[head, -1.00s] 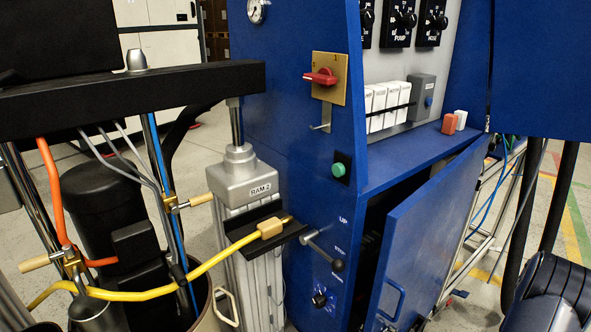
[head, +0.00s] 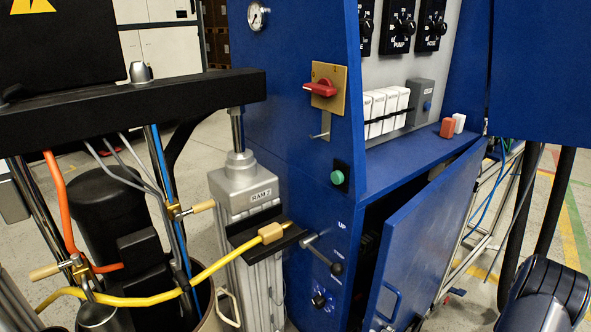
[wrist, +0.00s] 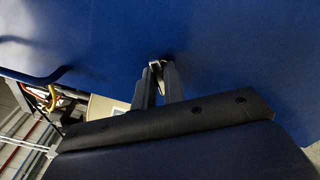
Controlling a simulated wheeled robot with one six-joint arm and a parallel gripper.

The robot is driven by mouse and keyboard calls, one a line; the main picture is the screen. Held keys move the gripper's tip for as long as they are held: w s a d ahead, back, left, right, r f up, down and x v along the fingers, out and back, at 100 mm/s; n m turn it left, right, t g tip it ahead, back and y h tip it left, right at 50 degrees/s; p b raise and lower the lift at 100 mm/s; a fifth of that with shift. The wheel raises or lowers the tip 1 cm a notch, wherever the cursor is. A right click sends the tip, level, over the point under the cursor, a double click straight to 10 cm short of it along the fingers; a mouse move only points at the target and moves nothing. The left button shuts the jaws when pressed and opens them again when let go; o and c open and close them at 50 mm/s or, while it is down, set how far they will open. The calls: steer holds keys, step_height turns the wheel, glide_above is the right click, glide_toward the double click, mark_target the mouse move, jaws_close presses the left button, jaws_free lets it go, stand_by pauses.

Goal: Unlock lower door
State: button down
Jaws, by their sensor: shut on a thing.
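The lower door (head: 426,240) is a blue panel on the blue cabinet. It stands ajar in the head view, with a dark gap along its left edge and a blue handle (head: 389,302) low on its face. In the wrist view a blue panel (wrist: 225,45) fills the top, with a blue handle (wrist: 35,77) at its left. My gripper (wrist: 157,66) points at that panel. Its fingers are close together on a small metallic piece, too small and dark to name. Whether that piece is attached to the panel cannot be told. The gripper does not show in the head view.
The red rotary switch (head: 321,88), the green button (head: 338,178) and a small lever (head: 325,258) are on the cabinet's front. The RAM 2 column (head: 245,190) and a yellow hose (head: 215,265) stand to the left. A blue panel (head: 545,70) hangs at upper right.

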steer(key=shift+m, duration=0.9)
steer(key=shift+p, duration=0.3)
steer(key=shift+m+p, duration=0.85)
steer(key=shift+m, duration=1.15)
steer(key=shift+m+p, duration=0.4)
steer(key=shift+m, duration=0.6)
steer(key=c, duration=1.3)
jaws_free()
